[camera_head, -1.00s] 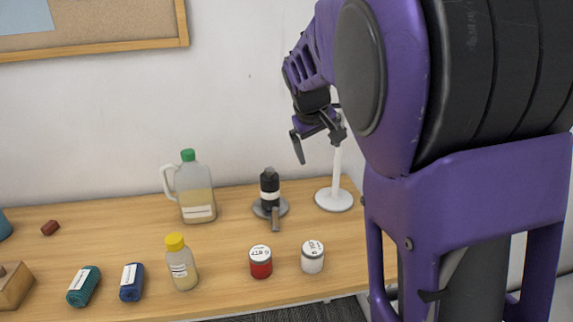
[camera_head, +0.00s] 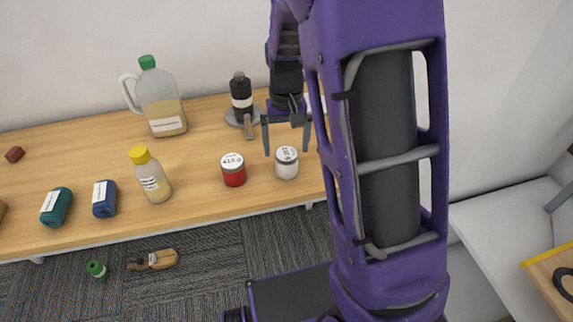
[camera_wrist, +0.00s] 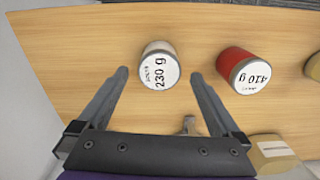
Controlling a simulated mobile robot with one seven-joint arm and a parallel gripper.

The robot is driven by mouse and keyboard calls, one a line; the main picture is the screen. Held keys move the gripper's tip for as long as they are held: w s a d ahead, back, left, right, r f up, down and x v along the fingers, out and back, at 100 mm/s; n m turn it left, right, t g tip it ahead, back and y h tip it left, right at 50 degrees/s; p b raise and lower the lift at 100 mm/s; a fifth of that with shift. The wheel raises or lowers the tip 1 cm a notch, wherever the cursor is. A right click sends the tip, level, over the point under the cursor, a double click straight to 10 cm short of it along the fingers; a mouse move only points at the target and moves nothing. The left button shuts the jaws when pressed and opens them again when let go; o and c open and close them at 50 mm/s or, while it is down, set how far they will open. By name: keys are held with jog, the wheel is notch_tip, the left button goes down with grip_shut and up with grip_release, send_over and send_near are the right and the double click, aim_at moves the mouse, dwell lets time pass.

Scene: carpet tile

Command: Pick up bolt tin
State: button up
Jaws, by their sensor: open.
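Two small tins stand upright on the wooden table, and I cannot tell which one is the bolt tin, as their small label words are unreadable. The white tin (camera_head: 286,164) has a lid reading 230 g; it also shows in the wrist view (camera_wrist: 158,69). The red tin (camera_head: 234,172) stands to its left, its lid reading 410 g (camera_wrist: 241,69). My gripper (camera_head: 287,150) is open and empty, pointing down above the white tin. In the wrist view the white tin appears between the fingertips, with no contact visible.
A black bottle (camera_head: 241,92) on a grey base with a grey bar stands behind the tins. A jug (camera_head: 161,104), a yellow-capped bottle (camera_head: 151,177) and two rolled cloths, blue (camera_head: 104,199) and teal (camera_head: 56,207), are further left. The table's front edge (camera_head: 260,209) is close to the tins.

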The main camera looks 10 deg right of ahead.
aim_at(287, 163)
notch_tip(287, 163, down, 6)
jog(key=shift+f+b, duration=0.25)
jog(key=shift+b, duration=0.45)
jog(key=shift+r, duration=0.1)
grip_shut()
